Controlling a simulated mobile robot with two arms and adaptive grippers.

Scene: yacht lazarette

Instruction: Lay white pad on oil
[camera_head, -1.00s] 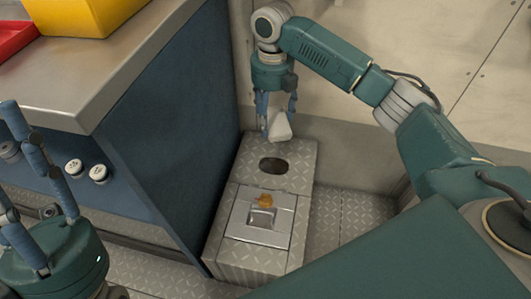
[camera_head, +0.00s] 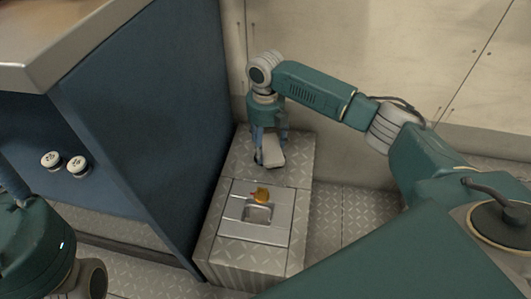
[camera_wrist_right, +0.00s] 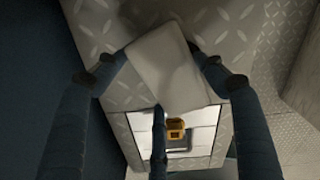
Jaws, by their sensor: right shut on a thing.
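The white pad (camera_head: 271,152) is held in my right gripper (camera_head: 268,154), low over the far part of the diamond-plate box. The pad also shows in the right wrist view (camera_wrist_right: 170,68), tilted between the blue fingers of the right gripper (camera_wrist_right: 158,78). The dark oil patch on the box top is covered from sight by the pad and fingers, apart from perhaps a dark sliver beside them. I cannot tell whether the pad touches the box. My left gripper (camera_head: 30,235) is cut off at the lower left edge, its fingertips out of view.
The diamond-plate box (camera_head: 225,240) has a recessed metal latch plate (camera_head: 258,236) with an orange-yellow object (camera_head: 260,194) on it, nearer than the pad. A blue cabinet (camera_head: 150,120) stands close on the left, and a pale wall (camera_head: 350,45) is behind. Two white knobs (camera_head: 64,162) are on the left.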

